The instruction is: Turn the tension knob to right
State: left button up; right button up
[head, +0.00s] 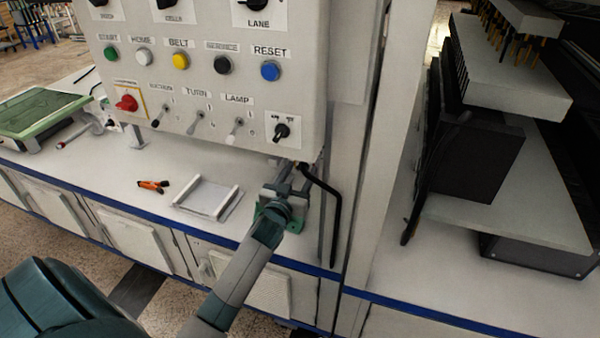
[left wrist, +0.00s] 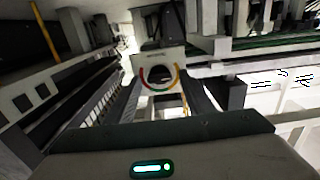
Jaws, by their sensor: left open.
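My left arm comes in from the lower left in the head view. Its gripper (head: 289,178) is open below the lower right corner of the control panel, pointing away from me, and its tips are partly hidden. In the left wrist view a pale plate with a red, yellow and green arc (left wrist: 159,77) lies ahead, between the open fingers and apart from the gripper body. The plate's lettering is too small to read, and I cannot make out the knob's pointer. No knob marked tension is readable in the head view. My right gripper is not in view.
The control panel (head: 205,75) with buttons, switches and a small black selector knob (head: 282,131) overhangs the gripper. A black bent rod (head: 335,205) stands close on its right. A white tray (head: 208,196) and orange-handled tool (head: 153,186) lie left on the bench.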

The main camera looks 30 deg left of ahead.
pick_arm(q)
jog(key=shift+w, duration=0.1)
jog(key=shift+c, duration=0.5)
jog(key=c, duration=0.9)
jog(key=shift+c, duration=0.2)
jog(key=shift+m, duration=0.3)
